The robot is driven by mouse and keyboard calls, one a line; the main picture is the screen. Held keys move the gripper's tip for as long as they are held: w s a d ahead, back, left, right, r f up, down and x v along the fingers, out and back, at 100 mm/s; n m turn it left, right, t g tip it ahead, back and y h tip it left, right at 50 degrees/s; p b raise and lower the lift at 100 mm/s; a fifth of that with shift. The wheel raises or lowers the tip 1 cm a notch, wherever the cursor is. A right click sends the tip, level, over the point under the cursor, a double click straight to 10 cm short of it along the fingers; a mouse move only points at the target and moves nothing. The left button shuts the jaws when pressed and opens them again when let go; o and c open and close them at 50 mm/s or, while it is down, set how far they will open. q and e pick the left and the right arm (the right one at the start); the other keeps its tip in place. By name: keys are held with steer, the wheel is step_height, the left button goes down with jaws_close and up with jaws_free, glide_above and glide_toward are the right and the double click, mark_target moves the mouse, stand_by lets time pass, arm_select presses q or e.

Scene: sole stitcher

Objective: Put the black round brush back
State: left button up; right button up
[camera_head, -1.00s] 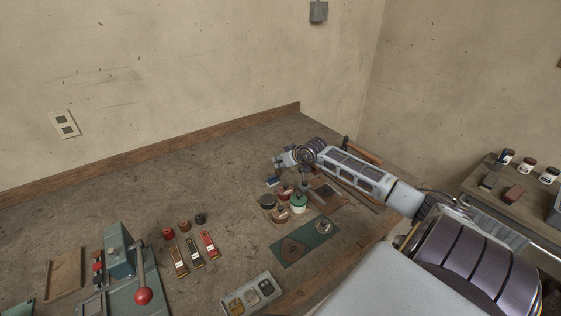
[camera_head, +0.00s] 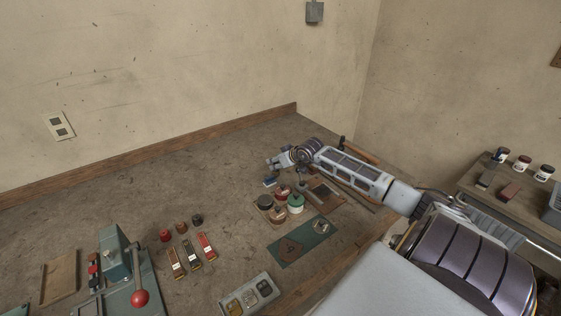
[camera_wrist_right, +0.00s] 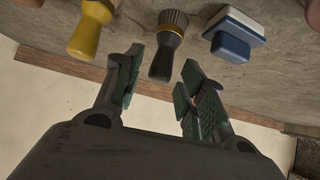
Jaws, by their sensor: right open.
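The black round brush (camera_wrist_right: 166,48) shows in the right wrist view, with a dark handle, a thin yellowish ring and grey-brown bristles. My right gripper (camera_wrist_right: 160,78) is open, its green-padded fingers to either side of the brush's handle end. Nothing is clamped; how deep the handle sits between the fingers I cannot tell. In the head view my right gripper (camera_head: 274,163) is over the far part of the bench, near the tins; I cannot make out the brush there. My left gripper is not in view.
A yellow-handled brush (camera_wrist_right: 90,28) and a blue-and-white block (camera_wrist_right: 234,36) flank the black brush closely. Round tins (camera_head: 295,203), a green mat (camera_head: 290,247) and a stitcher with a red knob (camera_head: 139,298) stand nearer. The bench's left back is clear.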

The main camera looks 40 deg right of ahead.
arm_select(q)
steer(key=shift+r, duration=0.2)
arm_select(e)
steer(key=shift+s+r, duration=0.1)
steer(key=shift+r, duration=0.05)
steer(key=shift+s+d+r, duration=0.1)
steer(key=shift+s+r, duration=0.25)
steer(key=shift+s, duration=0.1)
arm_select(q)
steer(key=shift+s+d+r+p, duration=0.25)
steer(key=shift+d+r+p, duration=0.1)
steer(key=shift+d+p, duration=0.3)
arm_select(e)
steer(key=v, duration=1)
steer(key=shift+s+r, duration=0.2)
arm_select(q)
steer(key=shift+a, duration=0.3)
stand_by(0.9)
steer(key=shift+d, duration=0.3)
